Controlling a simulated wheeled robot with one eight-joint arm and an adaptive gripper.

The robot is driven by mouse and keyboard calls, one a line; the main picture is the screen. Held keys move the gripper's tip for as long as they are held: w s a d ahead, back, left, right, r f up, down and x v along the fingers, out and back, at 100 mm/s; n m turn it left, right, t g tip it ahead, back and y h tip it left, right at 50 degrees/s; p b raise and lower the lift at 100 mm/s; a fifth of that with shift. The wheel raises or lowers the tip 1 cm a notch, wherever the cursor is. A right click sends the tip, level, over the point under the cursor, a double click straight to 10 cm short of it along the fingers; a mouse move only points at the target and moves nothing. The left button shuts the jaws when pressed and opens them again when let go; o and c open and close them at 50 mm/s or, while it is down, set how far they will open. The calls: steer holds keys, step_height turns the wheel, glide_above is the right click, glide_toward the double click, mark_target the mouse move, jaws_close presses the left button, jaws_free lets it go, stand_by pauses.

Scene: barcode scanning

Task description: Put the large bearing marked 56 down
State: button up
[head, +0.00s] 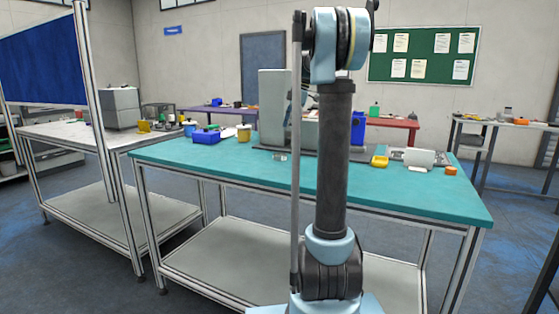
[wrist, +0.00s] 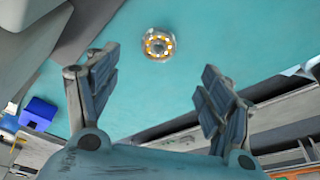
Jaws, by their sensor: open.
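The bearing (wrist: 158,44) shows in the wrist view as a round ring with a pale metal rim and yellow-orange parts around a dark centre. It lies on the teal tabletop (wrist: 250,35), and no mark on it is legible. My gripper (wrist: 158,95) is open, its two fingers wide apart with nothing between them. The bearing is beyond the fingertips, near the middle of the gap, and apart from both fingers. In the head view my arm hides the gripper, and a small grey item (head: 280,157) on the table is too small to identify surely.
A blue bin (head: 207,137) and a yellow container (head: 243,134) stand on the left of the teal table (head: 400,195). A tall grey machine (head: 273,108) stands at its back. A yellow tray (head: 379,162) and an orange block (head: 450,171) lie right. The table's front is clear.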

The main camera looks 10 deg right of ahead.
glide_above(286, 155)
steer(key=f, duration=0.6)
steer(key=shift+w+f, duration=0.25)
steer(key=shift+f, duration=0.1)
steer(key=shift+a+x, duration=0.15)
steer(key=shift+x, duration=1.15)
steer(key=shift+a+x, duration=0.15)
steer(key=shift+x, duration=1.2)
steer(key=shift+w+r, duration=0.1)
steer(key=c, duration=1.5)
steer(key=shift+o, duration=0.2)
step_height(286, 155, up, 10)
